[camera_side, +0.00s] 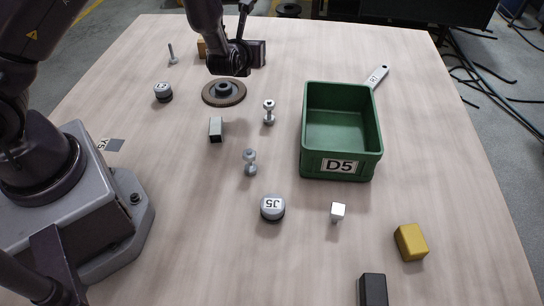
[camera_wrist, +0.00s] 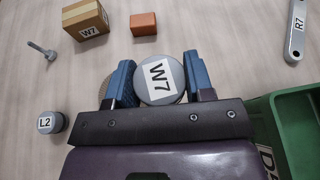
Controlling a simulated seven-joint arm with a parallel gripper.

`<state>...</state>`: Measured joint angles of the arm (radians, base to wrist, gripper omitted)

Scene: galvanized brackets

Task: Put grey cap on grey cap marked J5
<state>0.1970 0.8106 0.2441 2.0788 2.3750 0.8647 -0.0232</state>
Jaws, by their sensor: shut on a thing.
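The grey cap marked J5 (camera_side: 272,207) stands on the table in the front middle of the side view, label up. My gripper (camera_side: 232,66) is at the back of the table, above and near a brown disc, far from J5. In the wrist view my gripper (camera_wrist: 161,74) is shut on a grey cap (camera_wrist: 150,97) with a white label that seems to read W7. The cap sits between the two blue fingers, its labelled face towards the camera. I cannot make this cap out in the side view.
A green bin marked D5 (camera_side: 340,166) stands right of centre. A brown disc with dark hub (camera_side: 211,97), cap L2 (camera_wrist: 50,123), a W7 box (camera_wrist: 85,18) and an orange block (camera_wrist: 143,24) are nearby. Bolts (camera_side: 249,163) and a grey block (camera_side: 216,129) lie between my gripper and J5.

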